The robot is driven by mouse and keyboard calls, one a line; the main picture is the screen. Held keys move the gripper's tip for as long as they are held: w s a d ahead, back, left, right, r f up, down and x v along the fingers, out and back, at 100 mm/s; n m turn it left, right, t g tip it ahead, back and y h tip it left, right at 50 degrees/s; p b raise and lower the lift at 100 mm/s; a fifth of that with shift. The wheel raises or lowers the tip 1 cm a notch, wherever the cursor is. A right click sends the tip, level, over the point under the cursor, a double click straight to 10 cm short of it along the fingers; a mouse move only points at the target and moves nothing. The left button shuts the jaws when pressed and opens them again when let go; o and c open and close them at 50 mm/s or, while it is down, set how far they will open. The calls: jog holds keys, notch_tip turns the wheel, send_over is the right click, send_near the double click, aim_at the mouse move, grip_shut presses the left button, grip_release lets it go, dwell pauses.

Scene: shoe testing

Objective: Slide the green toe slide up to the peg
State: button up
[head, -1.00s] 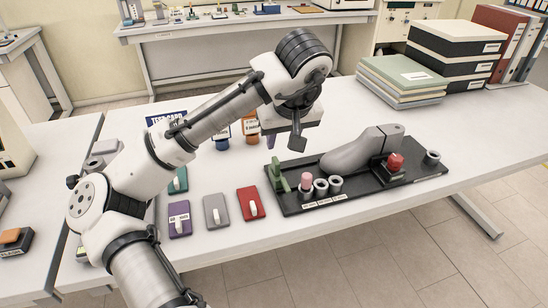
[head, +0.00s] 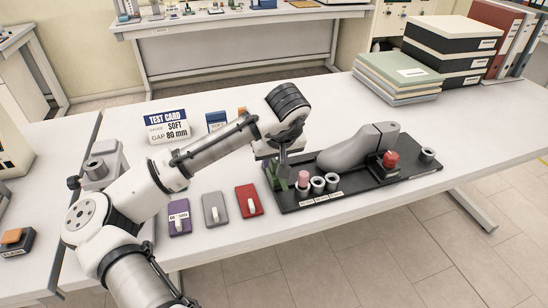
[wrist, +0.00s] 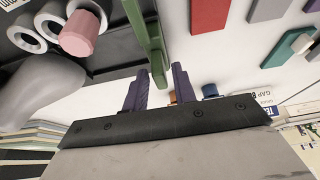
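The green toe slide (head: 276,181) stands at the left end of the black board (head: 340,193), partly hidden by my gripper in the head view. In the wrist view the green slide (wrist: 150,35) reaches down toward the gap between my fingers. My gripper (wrist: 160,72) has its two purple fingers apart, one on each side of the slide's near end; contact is not clear. In the head view my gripper (head: 283,168) is low over the slide. A pink peg (head: 303,179) stands in a ring right of the slide; the pink peg also shows in the wrist view (wrist: 80,34).
A grey shoe last (head: 352,150) lies on the board, with a red knob (head: 391,159) to its right and grey rings (head: 331,181) in front. Purple, grey and red cards (head: 249,200) lie left.

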grip_shut()
jog(key=shift+d, duration=0.1)
jog(key=shift+w+d, duration=0.25)
jog(key=shift+d, duration=0.4)
jog(key=shift+w+d, duration=0.2)
jog(key=shift+d, duration=0.45)
jog(key=shift+o, duration=1.2)
grip_release()
jog(key=shift+a, duration=0.1)
jog(key=shift+r, duration=0.15)
jog(key=b+v, duration=0.1)
jog(key=v, duration=1.2)
jog(key=shift+s+r+b, duration=0.25)
jog(key=shift+r+b, duration=0.05)
jog(key=shift+f, duration=0.1)
